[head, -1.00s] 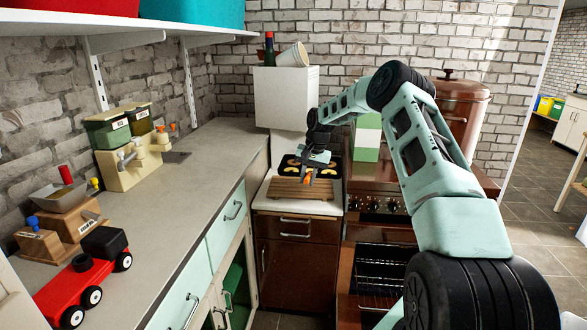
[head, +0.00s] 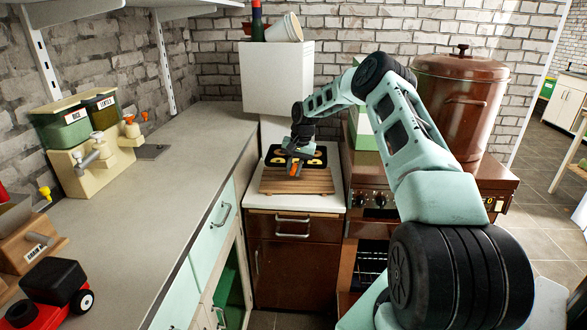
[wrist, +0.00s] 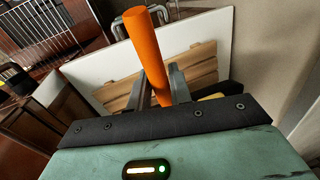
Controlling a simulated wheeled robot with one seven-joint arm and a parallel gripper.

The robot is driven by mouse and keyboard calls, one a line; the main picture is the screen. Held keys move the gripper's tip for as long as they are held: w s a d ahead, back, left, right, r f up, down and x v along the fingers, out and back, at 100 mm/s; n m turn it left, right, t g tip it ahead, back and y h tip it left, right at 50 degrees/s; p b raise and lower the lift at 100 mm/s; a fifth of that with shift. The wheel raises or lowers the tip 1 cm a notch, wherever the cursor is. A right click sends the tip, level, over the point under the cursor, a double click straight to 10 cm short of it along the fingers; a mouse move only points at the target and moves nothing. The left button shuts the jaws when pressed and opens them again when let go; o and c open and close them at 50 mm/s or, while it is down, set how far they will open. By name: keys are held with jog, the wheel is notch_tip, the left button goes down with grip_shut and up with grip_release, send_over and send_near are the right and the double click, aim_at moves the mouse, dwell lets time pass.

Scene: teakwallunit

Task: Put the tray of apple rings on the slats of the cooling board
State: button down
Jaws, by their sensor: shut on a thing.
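The tray of apple rings (head: 317,161) is dark and holds several pale yellow rings. My gripper (head: 293,167) is over its near side, shut on its orange handle. In the wrist view, the orange handle (wrist: 148,50) stands up between my jaws (wrist: 162,87), and a yellow ring (wrist: 212,97) shows by the dark tray. The cooling board (head: 297,184) is wooden and slatted, lying on the white counter just nearer than the tray. Its slats also show in the wrist view (wrist: 200,62). The tray overlaps the board's far part in the picture; I cannot tell whether they touch.
A white box-shaped unit (head: 277,78) stands behind the tray. The stove (head: 374,188) with a large brown pot (head: 462,105) is on the right. The long grey counter (head: 165,190) is on the left, with dispensers (head: 92,150) and a red toy truck (head: 45,297).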

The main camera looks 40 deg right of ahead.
jog(key=shift+r, duration=0.15)
jog(key=shift+f+b, duration=1.9)
jog(key=shift+f, duration=2.2)
jog(key=shift+f+b, duration=0.3)
jog(key=shift+f, duration=0.25)
jog(key=c, duration=1.2)
grip_release()
jog(key=shift+s+a, duration=0.1)
jog(key=s+r, duration=0.1)
jog(key=r, duration=0.4)
jog(key=d+r+b, duration=0.1)
jog(key=r, duration=0.5)
jog(key=s+d+r, duration=0.1)
jog(key=r, duration=0.5)
jog(key=shift+s+b, duration=0.3)
